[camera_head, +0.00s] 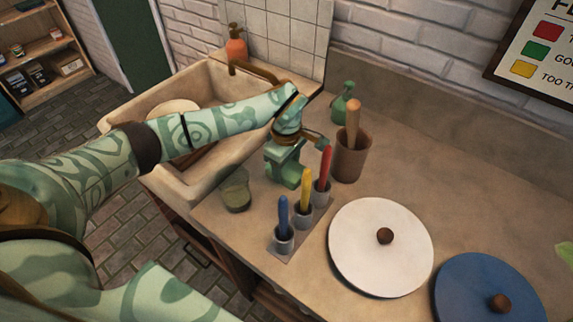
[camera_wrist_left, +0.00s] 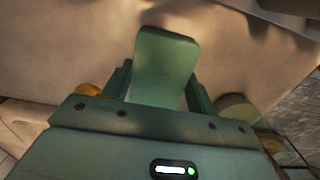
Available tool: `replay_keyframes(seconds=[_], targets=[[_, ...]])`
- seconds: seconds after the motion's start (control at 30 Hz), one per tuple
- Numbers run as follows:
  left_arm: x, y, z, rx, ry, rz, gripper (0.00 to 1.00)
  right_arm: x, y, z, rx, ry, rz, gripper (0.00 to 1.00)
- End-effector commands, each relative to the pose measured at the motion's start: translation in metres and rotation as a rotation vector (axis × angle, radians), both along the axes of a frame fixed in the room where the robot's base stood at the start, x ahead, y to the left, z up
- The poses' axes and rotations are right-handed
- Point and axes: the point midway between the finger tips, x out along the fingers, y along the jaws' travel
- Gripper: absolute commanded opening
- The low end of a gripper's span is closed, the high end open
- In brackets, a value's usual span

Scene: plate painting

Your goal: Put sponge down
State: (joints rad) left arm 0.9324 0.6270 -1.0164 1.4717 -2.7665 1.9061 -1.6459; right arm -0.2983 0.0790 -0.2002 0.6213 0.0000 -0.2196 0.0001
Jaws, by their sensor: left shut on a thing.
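My left gripper (camera_head: 284,172) is over the counter, between the sink and the row of coloured brushes, pointing down. In the left wrist view its fingers (camera_wrist_left: 160,92) are shut on a green block, which I take to be the sponge (camera_wrist_left: 166,62). The block sticks out past the fingertips above the beige counter. In the head view the gripper largely hides it, and I cannot tell whether it touches the counter. My right gripper is not in view.
A glass cup (camera_head: 236,191) stands left of the gripper by the counter's front edge. Blue (camera_head: 284,218), yellow (camera_head: 306,190) and red (camera_head: 325,168) brushes stand close right. Behind them is a brown pot (camera_head: 351,158). White (camera_head: 370,260) and blue (camera_head: 470,290) plates lie right; the sink (camera_head: 150,110) is left.

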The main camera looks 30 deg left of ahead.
Motion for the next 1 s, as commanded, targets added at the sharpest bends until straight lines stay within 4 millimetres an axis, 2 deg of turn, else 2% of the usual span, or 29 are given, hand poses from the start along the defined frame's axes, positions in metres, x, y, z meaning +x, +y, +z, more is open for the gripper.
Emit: replay_keyframes(seconds=[0.07,0.1,0.17,0.43,0.53,0.9,1.0], targets=[[0.000,0.000,-0.003,0.001,0.001,0.000,0.33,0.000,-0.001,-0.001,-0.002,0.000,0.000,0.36],[0.000,0.000,-0.003,0.001,0.001,0.000,0.66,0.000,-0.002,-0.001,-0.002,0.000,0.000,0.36],[0.000,0.000,-0.002,0.001,0.001,0.000,0.79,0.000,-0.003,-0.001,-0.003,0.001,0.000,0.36],[0.000,0.000,-0.001,0.000,0.000,0.000,0.79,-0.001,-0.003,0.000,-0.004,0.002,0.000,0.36],[0.001,0.000,0.007,0.001,-0.003,0.000,0.79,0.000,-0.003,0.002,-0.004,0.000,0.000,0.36],[0.001,0.001,0.090,0.001,-0.006,0.001,0.79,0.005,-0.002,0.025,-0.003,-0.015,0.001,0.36],[0.001,0.000,0.107,0.001,-0.003,-0.001,0.79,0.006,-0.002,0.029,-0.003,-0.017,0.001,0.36]])
